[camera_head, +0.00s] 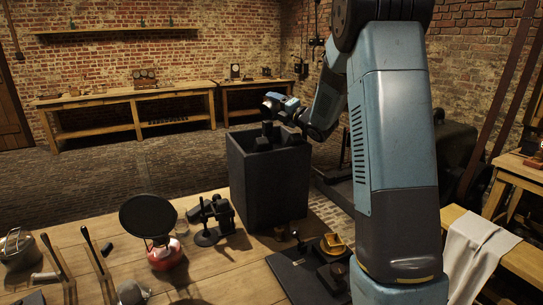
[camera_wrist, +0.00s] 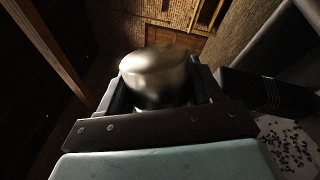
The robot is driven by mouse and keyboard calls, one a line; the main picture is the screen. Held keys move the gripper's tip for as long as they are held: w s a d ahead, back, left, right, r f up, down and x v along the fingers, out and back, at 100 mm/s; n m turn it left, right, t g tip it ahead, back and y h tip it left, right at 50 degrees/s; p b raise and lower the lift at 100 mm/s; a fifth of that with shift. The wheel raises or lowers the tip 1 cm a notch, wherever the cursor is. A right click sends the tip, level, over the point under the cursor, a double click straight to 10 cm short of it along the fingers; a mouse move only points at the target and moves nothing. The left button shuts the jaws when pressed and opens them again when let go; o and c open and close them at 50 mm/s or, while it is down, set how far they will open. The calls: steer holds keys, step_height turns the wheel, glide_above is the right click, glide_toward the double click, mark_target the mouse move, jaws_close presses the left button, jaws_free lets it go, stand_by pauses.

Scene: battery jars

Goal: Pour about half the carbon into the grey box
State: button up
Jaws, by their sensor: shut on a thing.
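The grey box (camera_head: 266,185) is tall, dark and open-topped, and stands at the far side of the wooden table. Small dark carbon pieces (camera_wrist: 288,148) lie scattered on a pale surface at the lower right of the wrist view. I cannot tell for certain whether that surface is the box's floor.
On the wooden table (camera_head: 205,262) stand a red-based thing with a dark disc (camera_head: 148,216), a dark device (camera_head: 212,218) left of the box, and a dark board with a yellow part (camera_head: 333,243). A grey cloth (camera_head: 478,255) hangs at the right. Workbenches line the back wall.

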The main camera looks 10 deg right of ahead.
steer(key=shift+s+a+f+n, duration=0.15)
steer(key=shift+f+n, duration=0.1)
steer(key=shift+n, duration=0.15)
stand_by(0.7)
steer(key=shift+r, duration=0.1)
steer(key=shift+w+d+r+m, duration=0.2)
steer(key=shift+r+m, duration=0.05)
steer(key=shift+m, duration=0.35)
steer(key=shift+d+r+m, duration=0.1)
steer(key=shift+d+m, duration=0.1)
steer(key=shift+m, duration=0.3)
steer(key=m, duration=0.2)
steer(key=f+m+h, duration=0.1)
steer(key=shift+w+d+f+m, duration=0.1)
steer(key=shift+w+d+m, duration=0.2)
steer(key=shift+d, duration=0.1)
